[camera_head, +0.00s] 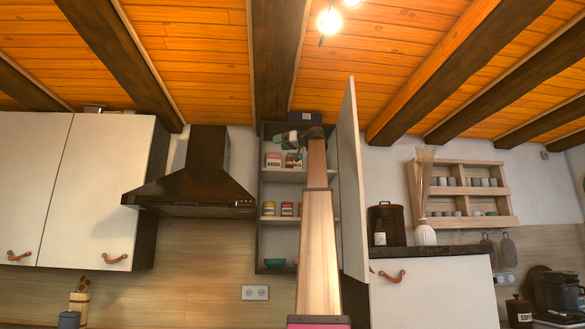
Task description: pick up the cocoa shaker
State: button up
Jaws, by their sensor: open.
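My gripper (283,138) is at the end of my raised arm, at the upper part of an open wall cupboard (262,240). It is small in view, with its jaws open, in front of or above the upper shelf. Just below it on that shelf stand a pink and white labelled box (273,160) and a pale container with a brown-red label (292,161). I cannot tell for sure which item is the cocoa shaker. My arm hides the right part of the shelves.
The cupboard door (350,190) stands open on the right, close beside my arm. Several jars (287,209) stand on the middle shelf, and a teal bowl (276,262) sits lower. A dark range hood (195,185) is left of the cupboard.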

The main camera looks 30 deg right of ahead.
aim_at(289, 159)
jog(key=i+l, duration=0.2)
jog(key=l, duration=0.2)
jog(key=i+l, duration=0.45)
jog(key=l, duration=0.3)
